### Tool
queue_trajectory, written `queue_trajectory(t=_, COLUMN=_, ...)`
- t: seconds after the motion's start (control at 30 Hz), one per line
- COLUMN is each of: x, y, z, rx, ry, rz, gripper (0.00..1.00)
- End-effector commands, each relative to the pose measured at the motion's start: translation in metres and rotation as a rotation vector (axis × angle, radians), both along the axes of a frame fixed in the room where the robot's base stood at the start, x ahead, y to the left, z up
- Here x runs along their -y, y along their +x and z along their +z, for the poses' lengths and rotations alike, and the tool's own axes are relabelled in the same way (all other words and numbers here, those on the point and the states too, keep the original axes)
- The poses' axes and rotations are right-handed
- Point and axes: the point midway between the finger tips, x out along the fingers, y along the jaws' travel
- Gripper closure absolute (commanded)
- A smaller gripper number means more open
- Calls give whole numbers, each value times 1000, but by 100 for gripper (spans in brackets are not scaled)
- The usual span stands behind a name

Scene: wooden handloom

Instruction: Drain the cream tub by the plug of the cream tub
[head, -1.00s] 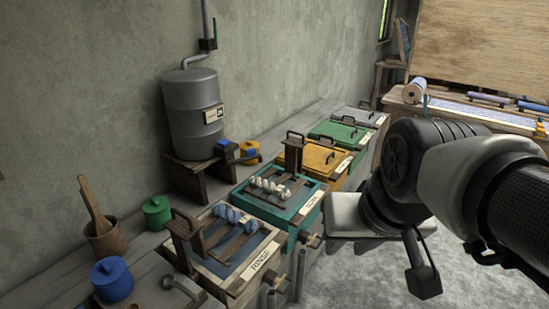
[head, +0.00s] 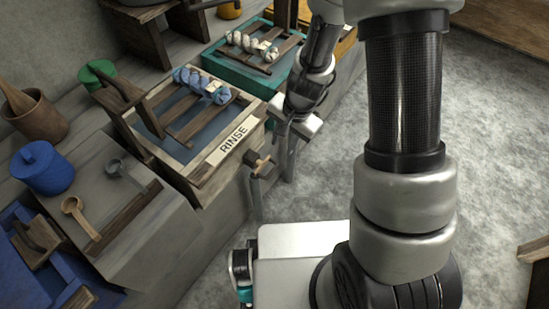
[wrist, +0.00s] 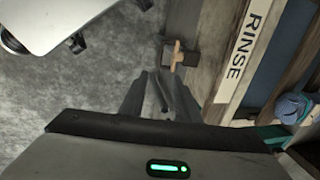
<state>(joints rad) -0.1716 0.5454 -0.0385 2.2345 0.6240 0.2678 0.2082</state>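The cream tub (head: 190,150) has a pale rim, a RINSE label and blue-grey liquid inside; a blue-and-white skein hangs over its dark wooden rack. Its plug (head: 260,162) is a small wooden T-handle low on the front face, seated in a dark block. The plug also shows in the wrist view (wrist: 177,56), just beyond my fingertips. My gripper (head: 284,132) is beside the tub's front right corner, apart from the plug. In the wrist view my gripper (wrist: 165,80) shows two grey fingers with a narrow gap and nothing between them.
The teal tub (head: 230,68) stands just behind. Grey pipes (head: 256,200) run down in front of the tubs.

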Motion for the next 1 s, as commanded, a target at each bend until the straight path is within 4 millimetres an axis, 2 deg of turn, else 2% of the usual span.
queue_trajectory(t=0.3, x=-9, y=6, z=-69, rx=-5, ry=1, rz=-1, gripper=70)
queue_trajectory(t=0.6, x=-19, y=14, z=-129, rx=-4, ry=2, rz=1, gripper=70)
queue_trajectory(t=0.8, x=-23, y=18, z=-151, rx=-2, ry=1, rz=0, gripper=70)
queue_trajectory(t=1.0, x=-25, y=19, z=-158, rx=0, ry=1, rz=1, gripper=70)
